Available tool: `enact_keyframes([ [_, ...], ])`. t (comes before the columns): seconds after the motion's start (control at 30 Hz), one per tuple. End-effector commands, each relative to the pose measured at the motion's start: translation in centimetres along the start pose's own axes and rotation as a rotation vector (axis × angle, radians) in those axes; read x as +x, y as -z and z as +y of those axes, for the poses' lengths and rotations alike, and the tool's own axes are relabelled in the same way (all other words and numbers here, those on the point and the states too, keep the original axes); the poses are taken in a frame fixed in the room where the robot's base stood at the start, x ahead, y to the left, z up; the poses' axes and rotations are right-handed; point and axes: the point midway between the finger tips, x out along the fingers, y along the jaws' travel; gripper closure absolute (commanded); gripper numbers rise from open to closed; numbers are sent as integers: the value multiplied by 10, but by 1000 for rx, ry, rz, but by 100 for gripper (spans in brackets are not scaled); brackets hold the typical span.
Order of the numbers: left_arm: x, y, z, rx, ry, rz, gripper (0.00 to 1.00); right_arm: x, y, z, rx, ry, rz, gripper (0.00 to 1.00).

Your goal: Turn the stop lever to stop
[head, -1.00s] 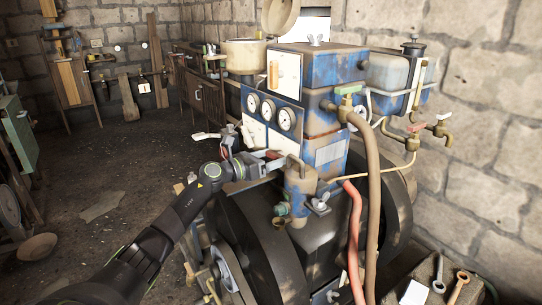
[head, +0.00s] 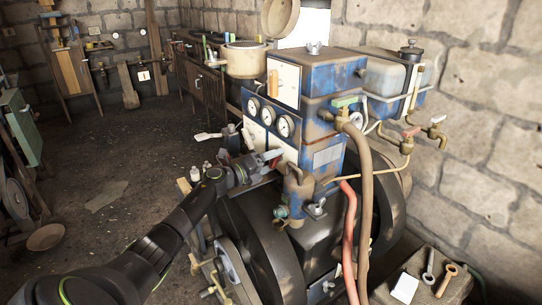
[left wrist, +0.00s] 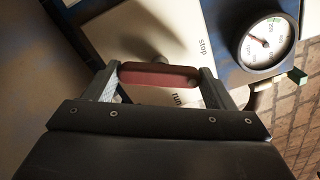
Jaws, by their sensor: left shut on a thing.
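The stop lever has a red handle (left wrist: 158,76), which lies between the two fingers of my left gripper (left wrist: 158,84) in the left wrist view. The fingers are shut on it from both ends. Behind it is a pale plate (left wrist: 135,32) with the printed word "stop" (left wrist: 202,47) above right of the handle and "run" (left wrist: 178,98) below it. In the head view my left gripper (head: 268,160) is at the engine's front panel, below the gauges, and mostly hides the lever. The lever's exact angle is hard to tell. My right gripper is not in view.
The blue engine block (head: 318,75) carries several gauges (head: 269,116) just above the gripper. A brass-coloured cup fitting (head: 298,190) stands close to its right. Brown (head: 368,190) and red (head: 349,235) hoses hang further right. The floor (head: 120,215) at left is largely open.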

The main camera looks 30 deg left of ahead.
Motion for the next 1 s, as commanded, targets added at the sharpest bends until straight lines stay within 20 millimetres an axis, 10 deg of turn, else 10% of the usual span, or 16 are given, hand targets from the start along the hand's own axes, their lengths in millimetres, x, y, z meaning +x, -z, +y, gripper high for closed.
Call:
enact_keyframes([
  [1.0,0,-1,0,-513,0,-2,45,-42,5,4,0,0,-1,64],
])
